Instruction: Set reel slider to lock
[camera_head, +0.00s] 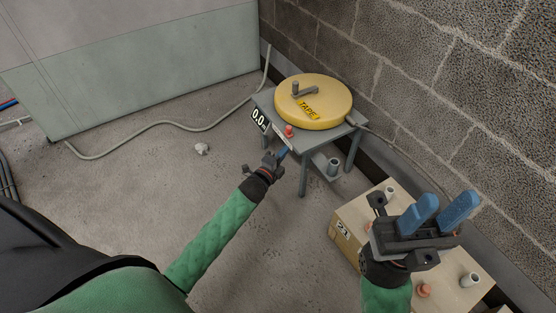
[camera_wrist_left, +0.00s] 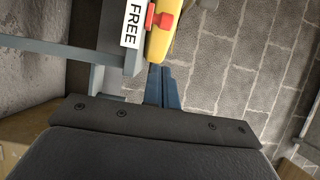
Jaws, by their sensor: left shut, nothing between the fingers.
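The yellow tape reel (camera_head: 325,92) with a grey crank lies flat on a small grey stand (camera_head: 303,165) by the block wall. A red slider knob (camera_head: 289,131) sits at the stand's front edge; it also shows in the left wrist view (camera_wrist_left: 164,20). There it is beside a white label reading FREE (camera_wrist_left: 132,24); no LOCK label is visible. My left gripper (camera_head: 282,153) is shut and empty, just below the red knob. Its blue fingertips (camera_wrist_left: 159,73) are together, apart from the knob in the wrist view. My right gripper (camera_head: 441,208) is open and empty over the cardboard box.
A cardboard box (camera_head: 352,220) with several fittings stands at lower right. A grey conduit (camera_head: 150,125) curves across the floor beside a pale green panel (camera_head: 150,75). The floor left of the stand is mostly clear.

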